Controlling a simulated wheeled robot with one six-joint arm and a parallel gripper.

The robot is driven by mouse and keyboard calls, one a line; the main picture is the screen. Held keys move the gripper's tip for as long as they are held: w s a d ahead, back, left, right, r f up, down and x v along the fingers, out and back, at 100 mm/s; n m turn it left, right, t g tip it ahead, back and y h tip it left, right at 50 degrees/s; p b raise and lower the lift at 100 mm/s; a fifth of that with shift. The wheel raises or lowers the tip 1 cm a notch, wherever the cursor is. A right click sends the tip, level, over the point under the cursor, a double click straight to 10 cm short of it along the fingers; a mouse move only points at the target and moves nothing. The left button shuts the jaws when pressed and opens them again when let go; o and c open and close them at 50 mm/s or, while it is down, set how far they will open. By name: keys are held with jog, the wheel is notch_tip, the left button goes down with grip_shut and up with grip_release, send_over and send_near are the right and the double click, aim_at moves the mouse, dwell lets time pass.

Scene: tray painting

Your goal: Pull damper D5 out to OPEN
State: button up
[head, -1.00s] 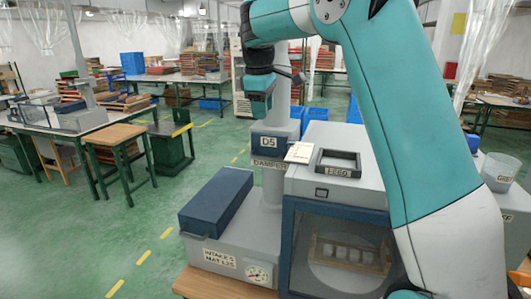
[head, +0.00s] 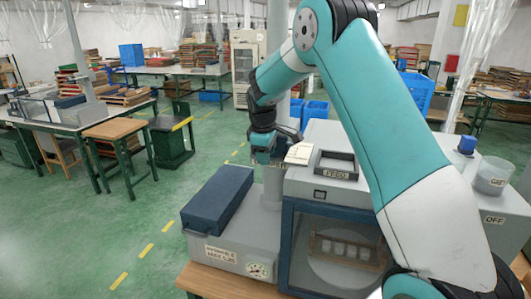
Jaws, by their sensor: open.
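Damper D5 is on the grey vertical duct (head: 272,190) behind the machine. Its blue label block and nameplate are now mostly hidden behind my gripper (head: 264,158). A cream tag (head: 300,153) shows just right of that spot. My gripper is teal and dark, open, and reaches down in front of the damper. Its fingertips are small here, and I cannot tell whether they touch the damper or stand around any part of it. How far the damper is pulled out cannot be seen.
A grey machine with a dark-framed window (head: 338,250) and a feed opening (head: 336,165) stands right of the duct. A blue-lidded intake box (head: 217,200) with a gauge sits in front left. Green floor lies open at left.

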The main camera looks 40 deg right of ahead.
grip_shut()
jog(key=s+a+b, duration=0.2)
jog(key=s+a, duration=0.3)
jog(key=a, duration=0.1)
jog(key=shift+a, duration=0.35)
grip_release()
jog(key=shift+s+a, duration=0.1)
jog(key=shift+a, duration=0.05)
notch_tip(320, 180, up, 17)
jog(key=s+a+b, duration=0.2)
jog(key=shift+a, duration=0.15)
